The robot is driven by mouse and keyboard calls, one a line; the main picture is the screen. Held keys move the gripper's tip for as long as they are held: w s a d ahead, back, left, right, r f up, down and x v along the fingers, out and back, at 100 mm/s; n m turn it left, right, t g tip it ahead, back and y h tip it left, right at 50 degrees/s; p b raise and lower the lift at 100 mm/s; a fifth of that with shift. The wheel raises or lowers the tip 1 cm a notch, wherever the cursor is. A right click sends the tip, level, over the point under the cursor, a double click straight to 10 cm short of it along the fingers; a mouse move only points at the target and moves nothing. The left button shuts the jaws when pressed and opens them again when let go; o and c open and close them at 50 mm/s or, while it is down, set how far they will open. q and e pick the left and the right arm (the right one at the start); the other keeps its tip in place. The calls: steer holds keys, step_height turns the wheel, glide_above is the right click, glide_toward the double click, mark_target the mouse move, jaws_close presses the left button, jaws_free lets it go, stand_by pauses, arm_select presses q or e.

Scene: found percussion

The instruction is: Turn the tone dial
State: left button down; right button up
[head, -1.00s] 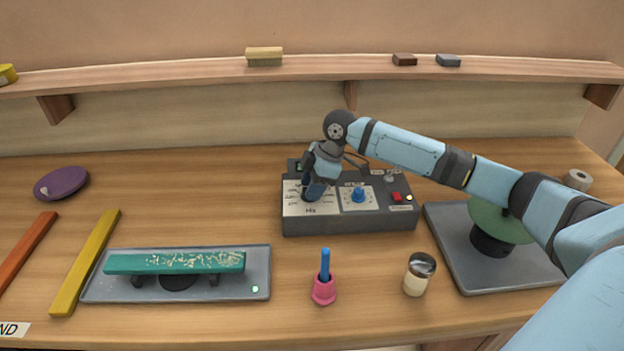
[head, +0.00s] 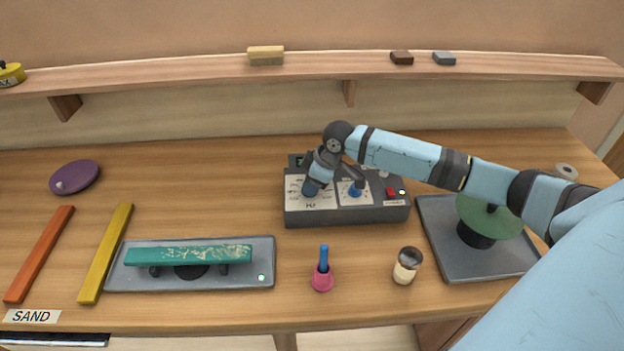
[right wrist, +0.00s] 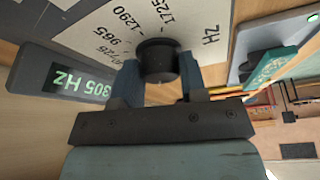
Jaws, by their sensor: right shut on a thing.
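The dark grey control box (head: 345,216) stands on the bench in the head view. The black tone dial (right wrist: 158,62) sits on its Hz plate (right wrist: 108,35), which has a printed scale; in the head view my gripper covers the dial. My right gripper (head: 311,194) reaches down over the box's left plate. In the right wrist view its two fingers (right wrist: 157,85) are shut on the dial, one on each side. The green display (right wrist: 80,82) reads what looks like 305 Hz, partly hidden by a finger. My left gripper is not in view.
A blue knob (head: 355,191) and red button (head: 390,191) sit on the box's right half. A pink holder (head: 322,279) and small jar (head: 406,266) stand in front. A teal bar (head: 190,255) on a tray lies left; a green disc (head: 485,217) lies right.

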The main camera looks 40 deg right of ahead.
steer(key=o, duration=0.9)
steer(key=v, duration=1.3)
steer(key=shift+r+b, duration=0.4)
